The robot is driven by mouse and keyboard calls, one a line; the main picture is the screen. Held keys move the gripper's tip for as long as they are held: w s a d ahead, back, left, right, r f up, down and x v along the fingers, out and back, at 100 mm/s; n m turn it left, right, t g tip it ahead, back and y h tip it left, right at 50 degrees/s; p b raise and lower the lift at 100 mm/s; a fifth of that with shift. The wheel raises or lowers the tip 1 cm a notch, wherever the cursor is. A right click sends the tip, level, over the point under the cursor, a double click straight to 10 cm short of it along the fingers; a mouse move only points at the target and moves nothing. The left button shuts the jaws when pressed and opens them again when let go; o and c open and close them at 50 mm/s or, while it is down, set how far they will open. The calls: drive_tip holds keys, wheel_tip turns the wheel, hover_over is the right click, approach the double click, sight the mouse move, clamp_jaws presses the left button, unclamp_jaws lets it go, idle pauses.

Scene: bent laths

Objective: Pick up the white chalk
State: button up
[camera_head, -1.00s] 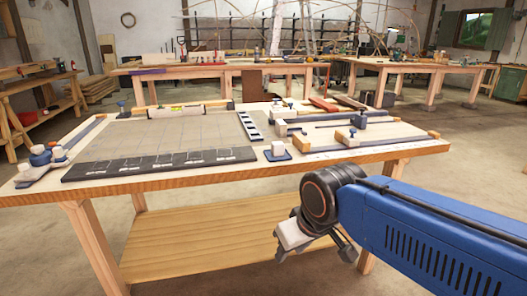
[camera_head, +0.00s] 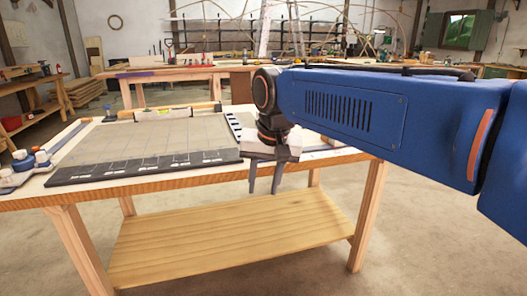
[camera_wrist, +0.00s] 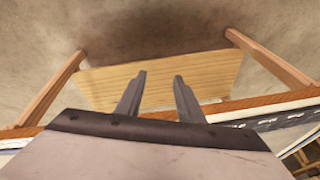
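I cannot make out the white chalk in either view; my arm hides the right part of the workbench top in the head view. My gripper (camera_head: 264,190) points down in front of the bench's front edge. In the wrist view my gripper (camera_wrist: 159,77) has its two fingers apart with nothing between them. Below them are the bench's lower shelf and the floor.
The workbench (camera_head: 130,193) carries a dark-edged grid mat (camera_head: 150,140). A pale bar (camera_head: 165,113) lies at the mat's back. Blue-and-white pieces (camera_head: 30,160) stand at the left corner. The lower shelf (camera_head: 220,235) is bare; it also shows in the wrist view (camera_wrist: 215,72).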

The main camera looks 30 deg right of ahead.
drive_tip(key=w+d+r+m+g, duration=0.2)
drive_tip(key=w+d+r+m, duration=0.55)
drive_tip(key=w, duration=0.25)
drive_tip(key=w+d+r+m+g, duration=0.1)
drive_tip(key=w+d+r+m, duration=0.55)
drive_tip(key=w+r, duration=0.35)
drive_tip(key=f, duration=1.2)
drive_tip(key=a+f, duration=0.1)
drive_tip(key=f, duration=0.5)
drive_tip(key=shift+w, duration=0.3)
drive_tip(key=shift+c, duration=0.6)
drive_tip(key=c, duration=0.7)
